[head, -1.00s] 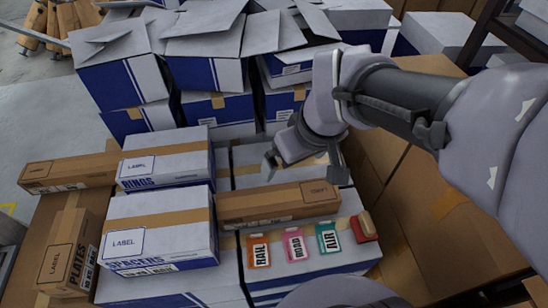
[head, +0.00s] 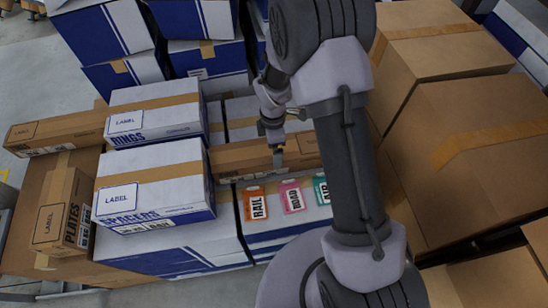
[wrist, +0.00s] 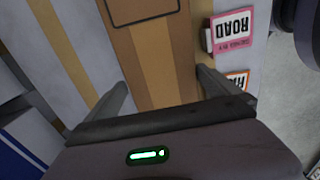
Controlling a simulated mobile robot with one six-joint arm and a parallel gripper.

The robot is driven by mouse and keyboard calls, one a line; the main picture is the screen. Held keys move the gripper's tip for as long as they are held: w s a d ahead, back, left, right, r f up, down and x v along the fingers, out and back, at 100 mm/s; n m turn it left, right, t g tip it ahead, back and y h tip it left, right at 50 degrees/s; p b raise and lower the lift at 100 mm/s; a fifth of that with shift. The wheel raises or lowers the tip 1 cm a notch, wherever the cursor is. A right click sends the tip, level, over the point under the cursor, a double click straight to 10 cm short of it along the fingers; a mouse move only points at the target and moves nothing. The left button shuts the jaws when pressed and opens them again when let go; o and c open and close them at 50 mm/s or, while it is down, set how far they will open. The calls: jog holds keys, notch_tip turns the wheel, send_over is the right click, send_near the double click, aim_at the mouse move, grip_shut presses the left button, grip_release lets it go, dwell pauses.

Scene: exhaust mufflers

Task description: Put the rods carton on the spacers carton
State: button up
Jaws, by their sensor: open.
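A long brown carton (head: 238,158) lies just right of the spacers carton, on white-and-blue boxes; its name is not readable, so I cannot confirm that it is the rods carton. The spacers carton (head: 150,178) is white with a blue base, a tan tape strip and SPACERS on its front. My gripper (head: 274,146) is open at the long brown carton's middle. In the wrist view the brown carton (wrist: 150,45) lies between the spread fingers of my gripper (wrist: 162,80). Whether the fingers touch it is unclear.
The rings carton (head: 155,112) stands behind the spacers carton. A plates carton (head: 62,212) and another long brown carton (head: 55,131) lie left. RAIL (head: 255,204), ROAD (head: 291,197) and AIR (head: 321,190) cards lie in front of the middle carton. Large brown boxes (head: 470,120) stand right.

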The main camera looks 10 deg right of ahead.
notch_tip(320, 180, down, 6)
jog(key=b, duration=0.3)
jog(key=shift+s+d+r, duration=0.15)
jog(key=shift+r, duration=0.2)
jog(key=c, duration=1.8)
notch_tip(320, 180, up, 18)
jog(key=p, duration=0.7)
jog(key=s+d+r+m+b, duration=0.1)
jog(key=s+d+m, duration=0.3)
jog(key=m, duration=1.4)
jog(key=shift+s+r+b, duration=0.15)
jog(key=shift+s+b, duration=0.05)
jog(key=shift+b, duration=0.1)
